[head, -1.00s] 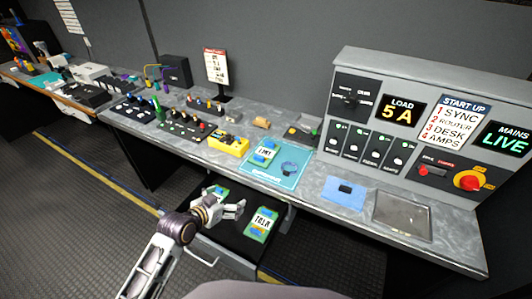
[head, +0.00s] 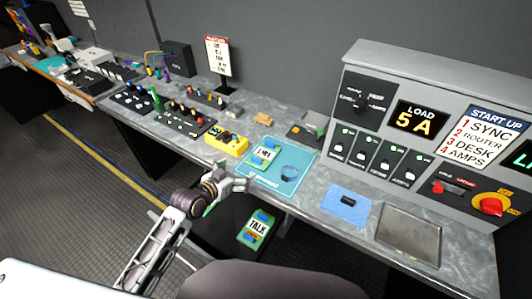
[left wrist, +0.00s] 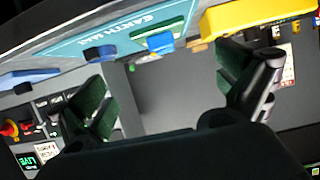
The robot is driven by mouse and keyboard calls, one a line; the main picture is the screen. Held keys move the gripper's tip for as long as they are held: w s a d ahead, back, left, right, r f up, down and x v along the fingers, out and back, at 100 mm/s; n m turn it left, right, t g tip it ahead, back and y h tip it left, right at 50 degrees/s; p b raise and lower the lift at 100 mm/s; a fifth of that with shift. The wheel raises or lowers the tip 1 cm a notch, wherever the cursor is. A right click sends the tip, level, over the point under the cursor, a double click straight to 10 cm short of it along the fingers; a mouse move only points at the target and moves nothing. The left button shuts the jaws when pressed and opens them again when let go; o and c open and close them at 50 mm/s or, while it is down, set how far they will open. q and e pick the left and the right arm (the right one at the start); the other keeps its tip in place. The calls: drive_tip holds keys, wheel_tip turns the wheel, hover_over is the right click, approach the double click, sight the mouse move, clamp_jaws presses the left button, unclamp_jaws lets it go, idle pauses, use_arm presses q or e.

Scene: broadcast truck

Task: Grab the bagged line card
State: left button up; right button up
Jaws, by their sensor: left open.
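The bagged line card (head: 264,154), green with a white label and blue pieces, lies on the teal earth mat (head: 292,187) on the desk. My left gripper (head: 238,178) is open and empty at the desk's front edge, just in front of the mat and apart from the card. Its two dark pads show in the left wrist view (left wrist: 168,90) with nothing between them. My right gripper is not in view.
A green TALK card (head: 257,228) lies in the open drawer below the desk. A yellow box (head: 227,144) stands left of the mat. A blue cloth (head: 345,204) and a grey tray (head: 408,235) lie to the right, before the switch panel (head: 440,120).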

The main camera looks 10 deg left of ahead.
sight(255, 160)
use_arm(q)
drive_tip(key=shift+x, duration=4.2)
drive_tip(key=shift+w, duration=0.1)
drive_tip(key=shift+p+x, duration=0.6)
drive_tip(key=shift+x, duration=2)
drive_tip(key=shift+a+f, duration=0.15)
drive_tip(key=shift+c, duration=0.4)
drive_tip(key=c, duration=0.8)
